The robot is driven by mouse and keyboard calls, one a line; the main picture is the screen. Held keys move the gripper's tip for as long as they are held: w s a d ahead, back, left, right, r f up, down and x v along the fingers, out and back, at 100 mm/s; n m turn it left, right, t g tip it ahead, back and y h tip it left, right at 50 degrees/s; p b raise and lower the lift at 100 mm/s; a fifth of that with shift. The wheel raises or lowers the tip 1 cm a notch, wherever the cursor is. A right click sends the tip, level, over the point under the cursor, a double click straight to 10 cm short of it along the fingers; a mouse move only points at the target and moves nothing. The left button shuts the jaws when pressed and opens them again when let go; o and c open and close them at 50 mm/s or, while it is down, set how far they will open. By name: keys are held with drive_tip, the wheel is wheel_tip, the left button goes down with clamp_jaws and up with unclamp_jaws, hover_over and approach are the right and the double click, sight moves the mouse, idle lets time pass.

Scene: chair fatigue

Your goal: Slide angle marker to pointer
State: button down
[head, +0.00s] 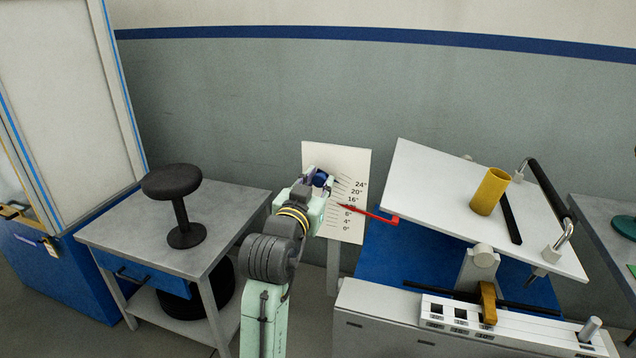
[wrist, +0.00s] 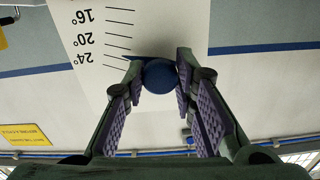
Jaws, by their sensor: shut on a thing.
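The angle marker (wrist: 160,77) is a blue round knob with a dark blue pointed piece beside the scale. My gripper (wrist: 162,84) is shut on the knob, one finger on each side, in the wrist view. In the head view my gripper (head: 318,184) is at the upper left of the white scale board (head: 345,157), and the marker (head: 320,178) shows partly there. The marker's tip is near the 24° end; its exact reading is unclear. The red pointer (head: 373,213) crosses the scale between the 16° and 8° labels, covering the label between them.
A tilted white panel (head: 430,180) carries a yellow cylinder (head: 490,192) and a black-gripped handle (head: 550,186) at right. A grey table (head: 225,205) with a black stool (head: 172,182) stands at left. The board below my gripper is partly hidden by my arm.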

drive_tip(key=shift+n, duration=0.9)
drive_tip(key=f+b, duration=0.1)
drive_tip(key=f, duration=0.1)
drive_tip(key=a+f+b, duration=0.1)
drive_tip(key=f, duration=0.1)
drive_tip(key=f+b, duration=0.1)
drive_tip(key=f, duration=0.1)
drive_tip(key=shift+w+a, duration=0.25)
drive_tip(key=shift+a, duration=0.05)
drive_tip(key=c, duration=1.3)
unclamp_jaws()
drive_tip(key=v, duration=1.2)
drive_tip(key=shift+r, duration=0.1)
